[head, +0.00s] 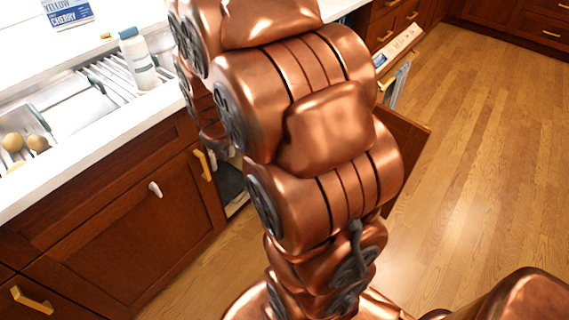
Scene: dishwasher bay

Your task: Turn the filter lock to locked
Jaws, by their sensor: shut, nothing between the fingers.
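The filter lock is not visible in the head view. My copper-coloured arm fills the middle of the picture and covers most of the bay behind it. My gripper does not show; it is hidden behind the arm or outside the frame. A narrow part of a dark opening with a light edge (236,203) shows just left of the arm, beside the cabinet. An open wooden panel (408,150) stands out to the right of the arm, partly covered by it.
A white counter (95,140) with a sink and drying rack (108,80) runs along the left. A white bottle (138,58) and a blue and white box (66,12) stand there. Wooden cabinets (120,240) with handles are below. The wooden floor (480,150) at right is clear.

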